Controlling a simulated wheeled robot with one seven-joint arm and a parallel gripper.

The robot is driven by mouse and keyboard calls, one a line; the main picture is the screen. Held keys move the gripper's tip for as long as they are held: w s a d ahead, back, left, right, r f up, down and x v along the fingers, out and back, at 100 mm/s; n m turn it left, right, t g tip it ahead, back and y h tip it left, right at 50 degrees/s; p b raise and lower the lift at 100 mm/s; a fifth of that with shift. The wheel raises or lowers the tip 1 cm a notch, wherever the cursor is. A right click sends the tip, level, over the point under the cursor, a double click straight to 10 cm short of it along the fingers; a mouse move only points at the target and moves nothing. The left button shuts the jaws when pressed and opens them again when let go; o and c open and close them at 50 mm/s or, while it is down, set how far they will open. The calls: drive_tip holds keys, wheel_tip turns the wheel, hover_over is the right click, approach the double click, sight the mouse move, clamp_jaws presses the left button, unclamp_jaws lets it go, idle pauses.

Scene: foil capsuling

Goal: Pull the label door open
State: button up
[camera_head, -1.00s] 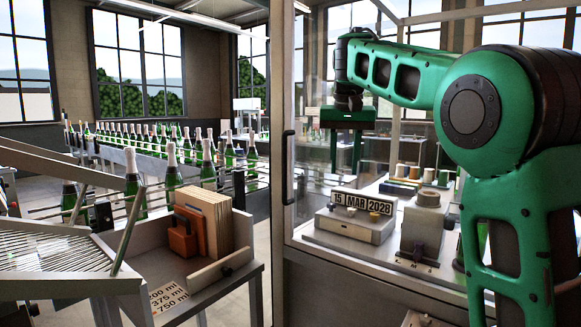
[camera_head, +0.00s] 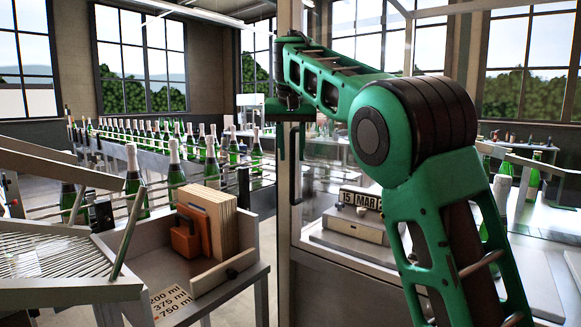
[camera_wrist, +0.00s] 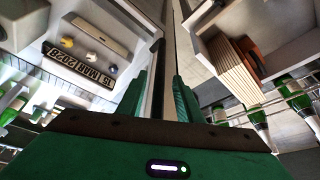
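The label door is a clear glass panel in a pale frame (camera_head: 286,232), and it looks shut. Its dark upright handle (camera_head: 297,187) is on the frame's left edge, partly hidden by my gripper in the head view. In the wrist view the handle (camera_wrist: 156,72) is a dark bar lying between my two green fingers, with space on both sides. My gripper (camera_head: 291,150) is open, fingers pointing down in the head view, at the handle. I cannot tell whether either finger touches it.
Behind the glass stands a date block (camera_head: 359,199) reading 15 MAR, with my arm in front of its right side. Left of the door is a side table with wooden boards (camera_head: 222,222) and an orange block (camera_head: 184,239). Bottles (camera_head: 133,180) line a conveyor further left.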

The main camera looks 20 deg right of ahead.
drive_tip(key=shift+x, duration=2.2)
clamp_jaws()
